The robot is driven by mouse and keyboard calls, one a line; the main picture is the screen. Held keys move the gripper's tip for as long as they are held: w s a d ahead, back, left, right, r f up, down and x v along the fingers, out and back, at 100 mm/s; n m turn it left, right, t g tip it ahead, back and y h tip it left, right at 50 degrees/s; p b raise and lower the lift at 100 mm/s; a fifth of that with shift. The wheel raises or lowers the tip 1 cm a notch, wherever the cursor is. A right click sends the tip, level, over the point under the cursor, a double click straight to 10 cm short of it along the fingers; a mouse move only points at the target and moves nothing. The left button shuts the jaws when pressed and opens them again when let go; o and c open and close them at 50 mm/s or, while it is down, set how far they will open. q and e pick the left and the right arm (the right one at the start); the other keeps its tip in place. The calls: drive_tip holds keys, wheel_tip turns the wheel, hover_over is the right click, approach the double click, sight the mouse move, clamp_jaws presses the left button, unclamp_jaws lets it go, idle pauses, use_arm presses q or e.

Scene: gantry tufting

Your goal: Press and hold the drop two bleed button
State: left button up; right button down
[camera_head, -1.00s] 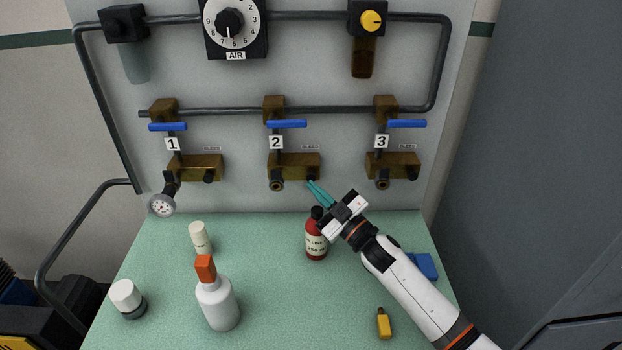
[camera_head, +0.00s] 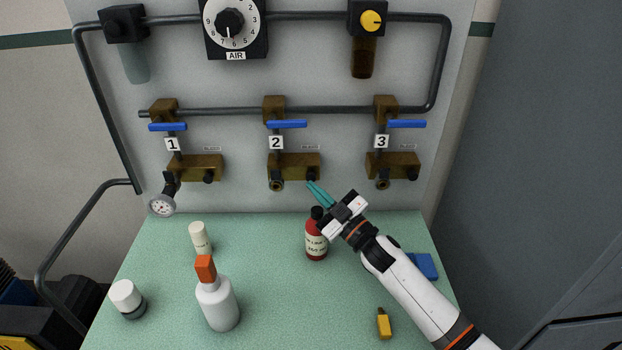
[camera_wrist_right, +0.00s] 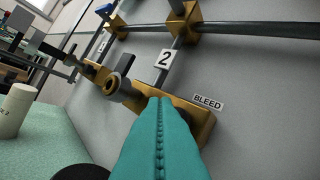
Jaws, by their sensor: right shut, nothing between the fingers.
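The drop two block (camera_head: 293,166) is a brass manifold on the wall panel, beside a "2" label (camera_head: 276,142). Its dark bleed button (camera_head: 311,175) is at the block's right end in the head view. My right gripper (camera_head: 312,187) is shut and empty, its teal fingertips at or just in front of that button. My left gripper is not in view.
A red bottle (camera_head: 316,243) with a dark cap stands close under my right gripper. A white bottle with an orange cap (camera_head: 206,268), white containers, a blue block (camera_head: 427,266) and a small yellow bottle (camera_head: 384,325) are on the green bench. Drops 1 and 3 flank drop two.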

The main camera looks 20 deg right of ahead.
drive_tip(key=shift+w, duration=0.15)
idle(0.4)
drive_tip(key=shift+w+d, duration=0.1)
drive_tip(key=shift+w, duration=0.15)
drive_tip(key=shift+w+d, duration=0.15)
drive_tip(key=shift+w, duration=0.35)
idle(2.4)
drive_tip(key=shift+s, duration=0.1)
drive_tip(key=shift+s+a, duration=0.25)
drive_tip(key=shift+s, duration=0.55)
drive_tip(key=shift+s+a+p, duration=0.1)
drive_tip(key=shift+s+p, duration=0.15)
drive_tip(key=shift+p, duration=0.15)
drive_tip(key=shift+s+a+p, duration=0.2)
drive_tip(key=shift+s+p, duration=0.1)
drive_tip(key=shift+s, duration=0.4)
drive_tip(key=shift+s+a+p, duration=0.2)
drive_tip(key=shift+s+p, duration=0.05)
drive_tip(key=shift+s, duration=0.5)
drive_tip(key=shift+s+a+p, duration=0.2)
drive_tip(key=shift+s+p, duration=0.1)
drive_tip(key=shift+s, duration=0.4)
